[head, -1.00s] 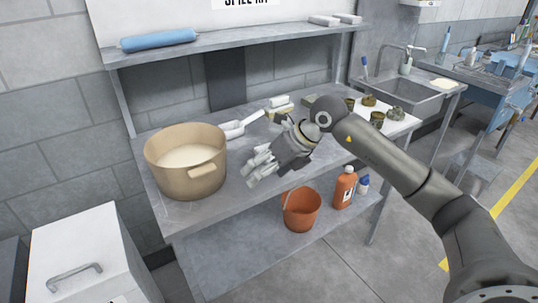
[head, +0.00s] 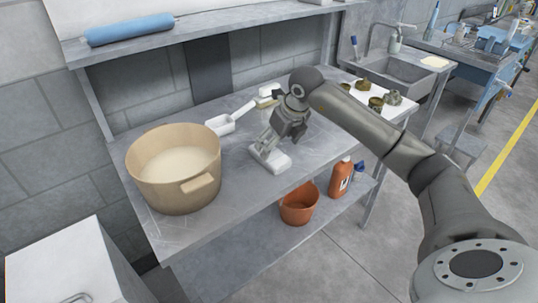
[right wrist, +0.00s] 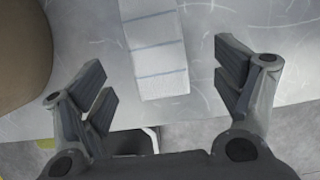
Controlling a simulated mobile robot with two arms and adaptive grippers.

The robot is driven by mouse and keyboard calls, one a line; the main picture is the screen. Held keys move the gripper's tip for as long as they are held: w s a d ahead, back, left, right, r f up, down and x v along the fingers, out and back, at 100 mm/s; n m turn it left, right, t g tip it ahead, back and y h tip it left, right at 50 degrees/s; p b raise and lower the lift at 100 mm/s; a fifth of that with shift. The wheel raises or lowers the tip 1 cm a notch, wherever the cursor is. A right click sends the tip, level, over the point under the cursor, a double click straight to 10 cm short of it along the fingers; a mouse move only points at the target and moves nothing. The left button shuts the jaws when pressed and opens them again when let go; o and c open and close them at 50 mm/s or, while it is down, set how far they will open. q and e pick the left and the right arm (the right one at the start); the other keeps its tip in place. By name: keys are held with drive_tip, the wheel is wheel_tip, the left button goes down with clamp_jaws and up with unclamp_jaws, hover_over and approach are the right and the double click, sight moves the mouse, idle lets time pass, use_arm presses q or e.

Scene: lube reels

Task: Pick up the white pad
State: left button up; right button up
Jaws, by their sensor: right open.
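The white pad (head: 278,164) lies on the grey metal bench near its front edge, partly covered by my right gripper. In the right wrist view the white pad (right wrist: 155,48) is a long pale block with thin blue lines across it. My right gripper (head: 268,148) points down at the pad. In the right wrist view my right gripper (right wrist: 163,85) is open and empty, one finger on each side of the pad, with gaps between. I cannot tell its exact height above the bench. My left gripper is not in view.
A large tan pot (head: 175,165) of pale liquid stands left of the gripper. Small metal parts (head: 378,101) sit on the right. An orange bucket (head: 299,205) and orange bottle (head: 341,178) stand on the lower shelf.

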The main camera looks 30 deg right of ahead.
drive_tip(key=x, duration=0.1)
drive_tip(key=p+x, duration=0.1)
drive_tip(key=x, duration=0.2)
drive_tip(key=shift+w+a, duration=0.3)
drive_tip(key=shift+w+f, duration=0.25)
drive_tip(key=shift+f, duration=0.3)
drive_tip(key=c, duration=1)
